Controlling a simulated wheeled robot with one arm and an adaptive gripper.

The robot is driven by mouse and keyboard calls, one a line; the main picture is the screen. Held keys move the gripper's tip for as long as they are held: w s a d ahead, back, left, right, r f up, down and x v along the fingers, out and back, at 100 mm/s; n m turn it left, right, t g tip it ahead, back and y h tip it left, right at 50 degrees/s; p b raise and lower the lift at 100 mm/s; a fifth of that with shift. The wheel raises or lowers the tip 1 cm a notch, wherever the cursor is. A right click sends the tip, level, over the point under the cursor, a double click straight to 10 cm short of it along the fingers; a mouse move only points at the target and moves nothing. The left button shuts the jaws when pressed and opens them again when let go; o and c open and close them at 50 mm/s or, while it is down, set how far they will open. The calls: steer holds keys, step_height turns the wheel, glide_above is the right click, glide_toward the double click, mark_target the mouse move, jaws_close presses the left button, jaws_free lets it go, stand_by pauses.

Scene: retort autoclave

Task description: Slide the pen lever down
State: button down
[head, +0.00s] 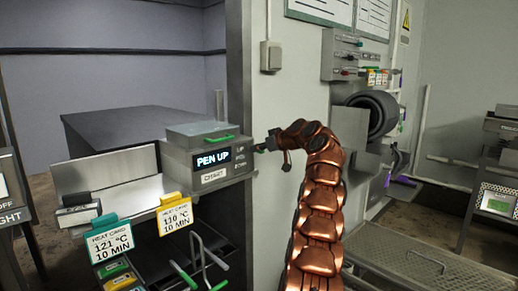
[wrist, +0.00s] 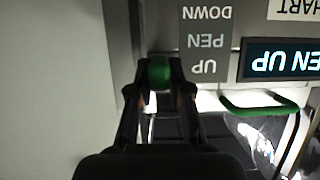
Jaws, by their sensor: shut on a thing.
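The pen lever's green knob (wrist: 159,77) sits between the fingertips of my gripper (wrist: 160,68), which are shut on it. The wrist view is upside down. The knob is near the UP end of the UP / PEN / DOWN label (wrist: 206,42). In the head view my gripper (head: 266,146) is at the right side of the chart recorder box (head: 207,159); the knob is hard to make out there. The recorder's display (head: 213,159) reads PEN UP.
A yellow heat card (head: 174,214) and a teal heat card (head: 109,241) stand in front of the recorder. A green-edged flap or handle (wrist: 258,106) lies close to my gripper. A wall (head: 290,90) rises just right of the recorder.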

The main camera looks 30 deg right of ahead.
steer(key=shift+f, duration=0.1)
step_height(320, 180, down, 6)
steer(key=b, duration=0.5)
steer(key=shift+b, duration=0.4)
steer(key=c, duration=1.1)
jaws_free()
steer(key=shift+r, duration=0.2)
steer(key=shift+s+d+r, duration=0.1)
steer(key=shift+s+r, duration=0.15)
steer(key=shift+s, duration=0.2)
steer(key=v, duration=1.1)
steer(key=shift+f, duration=0.2)
